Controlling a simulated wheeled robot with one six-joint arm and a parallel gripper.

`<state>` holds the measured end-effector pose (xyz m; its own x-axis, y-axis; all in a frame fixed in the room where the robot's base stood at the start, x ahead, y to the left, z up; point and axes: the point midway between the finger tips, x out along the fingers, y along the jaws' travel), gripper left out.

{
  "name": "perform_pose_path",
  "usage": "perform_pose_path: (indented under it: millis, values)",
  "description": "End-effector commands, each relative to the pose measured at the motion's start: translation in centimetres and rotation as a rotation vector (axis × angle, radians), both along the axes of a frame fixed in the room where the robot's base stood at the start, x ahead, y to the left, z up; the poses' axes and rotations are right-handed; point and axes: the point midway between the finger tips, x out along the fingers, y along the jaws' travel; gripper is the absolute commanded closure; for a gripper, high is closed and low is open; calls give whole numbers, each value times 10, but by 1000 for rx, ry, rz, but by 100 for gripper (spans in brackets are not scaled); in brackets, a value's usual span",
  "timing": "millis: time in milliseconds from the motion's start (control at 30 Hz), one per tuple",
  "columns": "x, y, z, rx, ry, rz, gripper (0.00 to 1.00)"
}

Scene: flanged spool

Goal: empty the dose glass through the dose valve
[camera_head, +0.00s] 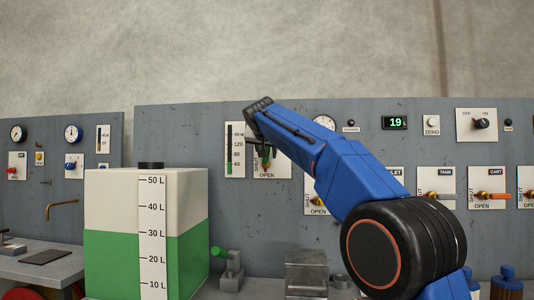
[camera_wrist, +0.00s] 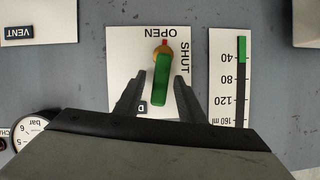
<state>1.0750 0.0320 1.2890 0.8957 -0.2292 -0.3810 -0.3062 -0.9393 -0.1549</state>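The dose valve has a green handle (camera_wrist: 162,82) on a white plate (camera_wrist: 118,60) marked OPEN and SHUT. In the wrist view, which is upside down, the handle lies upright in the picture and its small red tip is beside the word OPEN. A label starting with D is mostly covered. My gripper (camera_wrist: 155,95) is open, its fingers on either side of the handle with gaps showing. In the head view my gripper (camera_head: 262,150) is in front of the plate. The dose glass (camera_wrist: 241,85) beside it shows green up to about 40 ml; it also shows in the head view (camera_head: 235,150).
A tank (camera_head: 110,230) with green liquid stands front left. A small green-handled tap (camera_head: 228,258) is right of it. More valves, such as TANK (camera_head: 437,195) and CART (camera_head: 490,197), line the panel to the right.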

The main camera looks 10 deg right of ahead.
Motion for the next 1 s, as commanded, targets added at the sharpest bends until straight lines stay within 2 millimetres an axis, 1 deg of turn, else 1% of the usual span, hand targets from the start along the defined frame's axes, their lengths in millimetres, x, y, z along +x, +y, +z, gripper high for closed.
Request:
perform_pose_path:
  millis: [233,367,467,1000]
  values:
    - [-3,1,2,1,-2,0,64]
    - [-14,4,7,1,-4,1,64]
    - [-29,8,14,1,-5,3,64]
    - [-124,32,54,2,-3,3,64]
